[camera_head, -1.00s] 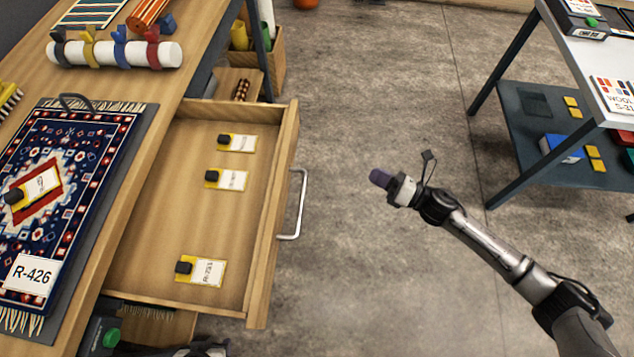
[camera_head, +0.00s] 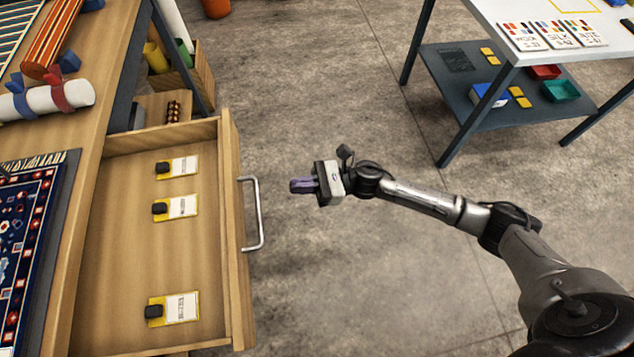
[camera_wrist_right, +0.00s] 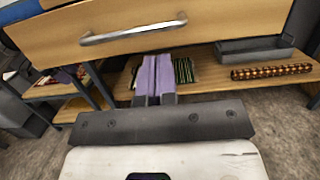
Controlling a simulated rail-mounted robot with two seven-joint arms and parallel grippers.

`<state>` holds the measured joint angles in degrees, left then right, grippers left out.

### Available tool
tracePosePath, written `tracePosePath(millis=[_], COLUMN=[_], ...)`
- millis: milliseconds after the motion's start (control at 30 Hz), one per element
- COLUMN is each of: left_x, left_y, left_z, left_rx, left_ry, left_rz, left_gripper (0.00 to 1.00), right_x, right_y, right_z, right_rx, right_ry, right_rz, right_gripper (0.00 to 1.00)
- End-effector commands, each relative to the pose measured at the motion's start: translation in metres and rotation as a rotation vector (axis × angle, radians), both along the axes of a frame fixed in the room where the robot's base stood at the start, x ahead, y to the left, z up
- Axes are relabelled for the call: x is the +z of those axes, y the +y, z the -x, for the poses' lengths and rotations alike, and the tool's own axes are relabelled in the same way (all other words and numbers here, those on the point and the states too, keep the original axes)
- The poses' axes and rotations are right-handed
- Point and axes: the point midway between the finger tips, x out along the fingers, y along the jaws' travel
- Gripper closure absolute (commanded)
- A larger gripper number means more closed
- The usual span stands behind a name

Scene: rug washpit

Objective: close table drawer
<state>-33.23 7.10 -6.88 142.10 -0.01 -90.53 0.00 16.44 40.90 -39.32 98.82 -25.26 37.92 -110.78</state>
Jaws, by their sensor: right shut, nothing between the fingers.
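The wooden table drawer (camera_head: 236,240) stands pulled out from the table at the left in the head view. Several yellow-edged tags with black clips lie inside it. Its silver bar handle (camera_head: 257,213) is on the front face and also shows in the right wrist view (camera_wrist_right: 134,33). My right gripper (camera_head: 292,186) is shut and empty, a short way right of the handle and apart from it. In the wrist view its purple fingers (camera_wrist_right: 155,80) lie together, below the handle in the picture. My left gripper is not in view.
The wooden table (camera_head: 95,110) carries a patterned rug (camera_head: 22,228) and a white roll (camera_head: 75,95). A second table with a blue lower shelf (camera_head: 460,85) stands at the upper right. Bare concrete floor (camera_head: 330,100) lies between them.

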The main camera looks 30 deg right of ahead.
Motion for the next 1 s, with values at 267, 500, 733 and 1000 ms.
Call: tracePosePath(millis=[267, 500, 733, 1000], left_x=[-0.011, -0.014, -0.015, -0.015], left_y=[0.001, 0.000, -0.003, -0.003], left_z=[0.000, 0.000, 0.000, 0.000], left_rx=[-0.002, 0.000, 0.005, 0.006], left_ry=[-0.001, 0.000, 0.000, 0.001], left_rz=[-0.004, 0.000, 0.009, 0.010], left_gripper=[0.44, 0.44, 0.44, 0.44], right_x=[0.008, 0.011, 0.013, 0.013], right_y=[0.041, 0.058, 0.062, 0.062], right_z=[-0.015, -0.021, -0.022, -0.022], right_rx=[0.001, 0.000, -0.002, -0.002], right_ry=[-0.002, 0.001, 0.002, 0.002], right_rz=[-0.001, 0.000, 0.000, -0.001], right_gripper=[1.00, 1.00, 1.00, 1.00])
